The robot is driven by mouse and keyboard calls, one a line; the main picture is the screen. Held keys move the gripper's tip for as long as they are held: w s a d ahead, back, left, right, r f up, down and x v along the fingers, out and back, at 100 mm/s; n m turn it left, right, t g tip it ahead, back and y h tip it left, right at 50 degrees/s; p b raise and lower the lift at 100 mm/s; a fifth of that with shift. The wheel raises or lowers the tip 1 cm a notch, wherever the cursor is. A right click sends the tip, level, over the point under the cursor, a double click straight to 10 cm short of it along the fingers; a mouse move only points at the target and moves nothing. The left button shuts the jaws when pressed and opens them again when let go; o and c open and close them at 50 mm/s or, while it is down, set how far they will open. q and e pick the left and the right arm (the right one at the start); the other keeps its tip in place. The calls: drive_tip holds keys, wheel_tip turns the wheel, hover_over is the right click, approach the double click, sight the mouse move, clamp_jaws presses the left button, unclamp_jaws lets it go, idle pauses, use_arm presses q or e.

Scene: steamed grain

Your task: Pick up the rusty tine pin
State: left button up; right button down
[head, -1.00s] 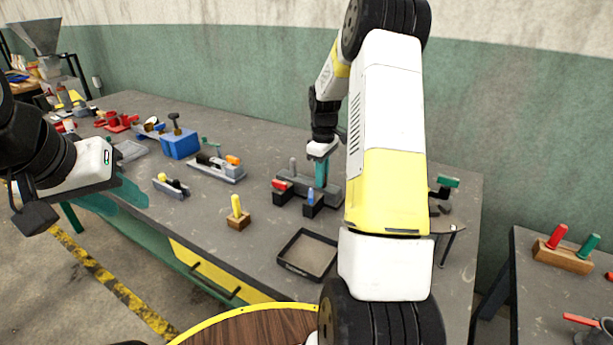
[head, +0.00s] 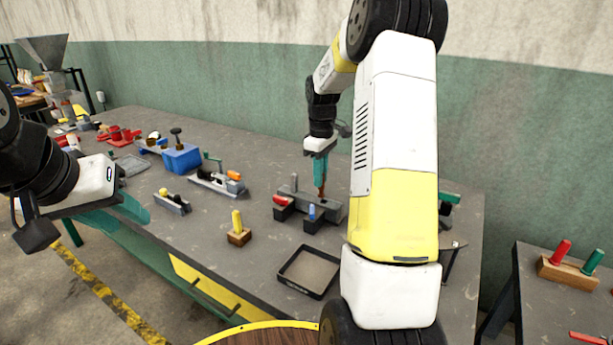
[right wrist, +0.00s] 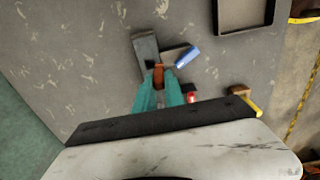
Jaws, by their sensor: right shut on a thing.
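The rusty tine pin (head: 321,189) is orange-brown and sticks out below the teal fingers of my right gripper (head: 320,176), which is shut on it. It also shows between the fingertips in the right wrist view (right wrist: 158,76). The pin is over the right part of a dark grey holder (head: 330,208); I cannot tell whether its lower end is clear of it.
A yellow pin in a wooden block (head: 238,236) and a shallow dark tray (head: 283,277) lie in front of the holder. A blue box (head: 182,160) and a grey tool (head: 215,185) are to the left. Behind the holder the table is clear.

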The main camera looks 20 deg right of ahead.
drive_tip(key=s+a, duration=1)
drive_tip(key=a, duration=0.2)
drive_tip(key=shift+s, duration=0.25)
